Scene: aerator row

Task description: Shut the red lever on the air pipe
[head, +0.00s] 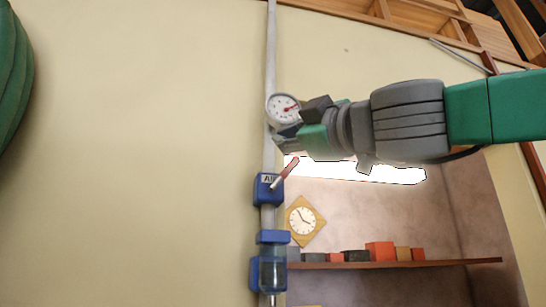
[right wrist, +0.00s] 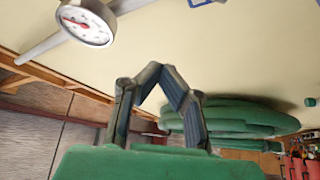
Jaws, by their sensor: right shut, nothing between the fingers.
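The grey air pipe (head: 270,60) runs vertically up the cream wall. A blue valve body (head: 268,190) with a partly covered label sits on it. The red lever (head: 291,168) has a bare metal shank and slants up and right from the valve, at an angle to the pipe. My right gripper (head: 279,145) is just above the lever, beside the pipe and below the round gauge (head: 283,109). It appears apart from the lever. In the right wrist view my right gripper (right wrist: 160,70) is shut and empty; the lever is not seen there. My left gripper is not in view.
Below the valve, a blue-capped clear bowl unit (head: 268,273) is on the pipe. At right, a recess holds a clock (head: 305,221) and a shelf (head: 400,264) with several small blocks. A rounded green thing (head: 12,75) is at the left edge. The wall left of the pipe is clear.

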